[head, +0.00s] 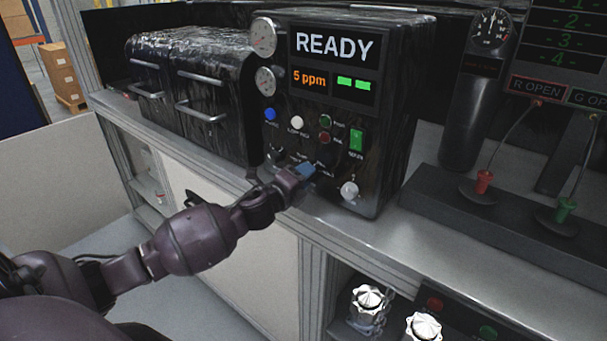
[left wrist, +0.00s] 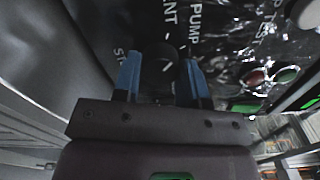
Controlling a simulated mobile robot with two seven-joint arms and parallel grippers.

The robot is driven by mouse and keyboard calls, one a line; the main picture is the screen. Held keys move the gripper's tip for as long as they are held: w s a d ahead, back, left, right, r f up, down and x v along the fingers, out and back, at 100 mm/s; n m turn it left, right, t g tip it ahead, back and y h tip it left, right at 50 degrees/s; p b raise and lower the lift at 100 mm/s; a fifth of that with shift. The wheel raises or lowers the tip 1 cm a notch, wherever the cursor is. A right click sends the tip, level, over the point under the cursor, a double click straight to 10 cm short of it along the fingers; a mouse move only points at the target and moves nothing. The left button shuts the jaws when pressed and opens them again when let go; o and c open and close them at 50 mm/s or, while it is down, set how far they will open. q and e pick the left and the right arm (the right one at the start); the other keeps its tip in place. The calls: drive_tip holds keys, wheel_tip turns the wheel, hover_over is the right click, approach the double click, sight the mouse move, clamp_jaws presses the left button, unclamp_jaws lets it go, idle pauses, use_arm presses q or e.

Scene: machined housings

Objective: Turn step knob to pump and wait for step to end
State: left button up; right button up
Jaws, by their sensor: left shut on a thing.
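The black machine (head: 395,125) on the counter has a screen (head: 335,46) reading "READY", with "5 ppm" in orange and two green bars below. My left gripper (head: 304,170) is at the lower part of its front panel and covers the knob there. In the left wrist view, the blue fingertips (left wrist: 160,80) stand on either side of the dark, round step knob (left wrist: 159,57) and are shut on it. "PUMP" (left wrist: 194,22) and part of "VENT" are printed near the knob. Its pointer is too dark to read. My right gripper is not in view.
Blue (head: 270,114) and white (head: 297,122) buttons, a green rocker switch (head: 357,138) and a white knob (head: 349,190) are close by on the panel. Two gauges sit at its upper left. A dark cabinet with handles (head: 201,112) stands left. Red (head: 484,181) and green (head: 566,210) levers stand right.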

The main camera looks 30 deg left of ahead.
use_arm(q)
drive_tip(key=shift+m, duration=0.8)
drive_tip(key=shift+m+p, duration=0.55)
drive_tip(key=shift+m, duration=1.05)
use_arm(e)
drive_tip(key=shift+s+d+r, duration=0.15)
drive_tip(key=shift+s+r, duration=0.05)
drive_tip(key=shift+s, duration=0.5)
use_arm(q)
drive_tip(key=shift+m, duration=0.3)
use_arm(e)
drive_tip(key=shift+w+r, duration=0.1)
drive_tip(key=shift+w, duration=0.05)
use_arm(q)
drive_tip(key=o, duration=0.9)
drive_tip(key=shift+s, duration=0.1)
